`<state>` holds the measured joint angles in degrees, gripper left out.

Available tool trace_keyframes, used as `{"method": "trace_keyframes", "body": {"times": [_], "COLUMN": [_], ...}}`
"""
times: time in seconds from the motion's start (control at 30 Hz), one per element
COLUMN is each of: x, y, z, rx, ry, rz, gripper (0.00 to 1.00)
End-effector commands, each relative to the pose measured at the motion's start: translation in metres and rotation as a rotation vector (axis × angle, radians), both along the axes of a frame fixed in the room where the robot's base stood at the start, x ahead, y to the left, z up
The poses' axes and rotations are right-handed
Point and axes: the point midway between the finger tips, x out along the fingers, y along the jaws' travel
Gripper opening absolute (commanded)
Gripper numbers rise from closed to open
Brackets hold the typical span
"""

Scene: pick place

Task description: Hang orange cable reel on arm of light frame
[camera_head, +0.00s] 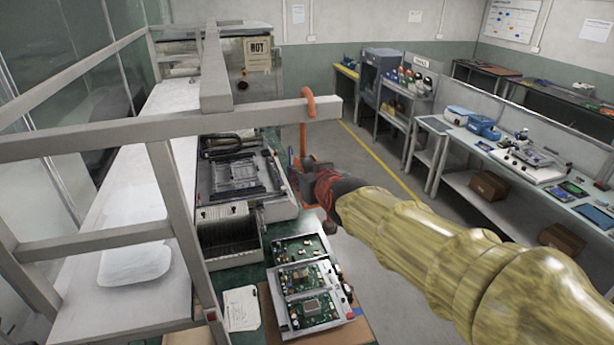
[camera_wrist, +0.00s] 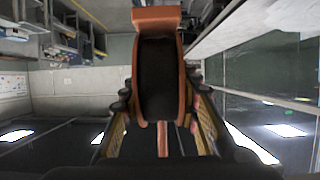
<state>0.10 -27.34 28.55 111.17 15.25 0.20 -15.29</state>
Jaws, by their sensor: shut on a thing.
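The orange cable reel (camera_head: 303,137) has a curved hook at its top. In the head view the hook arches over the arm (camera_head: 255,116) of the light frame (camera_head: 165,185), close to the arm's free right end. Its tip shows on the arm's near face; whether it bears on the arm I cannot tell. The reel's body hangs below the arm, partly hidden by my gripper (camera_head: 318,184). In the wrist view the reel (camera_wrist: 181,80), with orange rims and a dark middle, sits between the two fingers of my gripper (camera_wrist: 160,105), which is shut on it.
Below are a bench with green circuit boards (camera_head: 305,285), an open grey machine (camera_head: 240,180) and a paper sheet (camera_head: 241,308). A white surface (camera_head: 110,225) lies behind the frame's posts. Shelves and a long workbench (camera_head: 520,170) stand right, across clear floor.

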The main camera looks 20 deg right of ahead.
Motion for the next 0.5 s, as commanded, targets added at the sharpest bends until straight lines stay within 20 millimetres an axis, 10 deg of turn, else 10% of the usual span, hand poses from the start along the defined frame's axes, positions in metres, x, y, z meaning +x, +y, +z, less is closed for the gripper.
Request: {"method": "trace_keyframes", "body": {"times": [0.27,0.3,0.5], "x": [0.0006,0.0007,0.0005], "y": [-0.0002,-0.0002,-0.0001], "z": [0.0028,0.0029,0.0019], "rx": [0.000,0.000,0.000], "ry": [-0.005,-0.005,-0.004], "rz": [0.000,0.000,0.000], "gripper": [0.00,0.32,0.43]}}
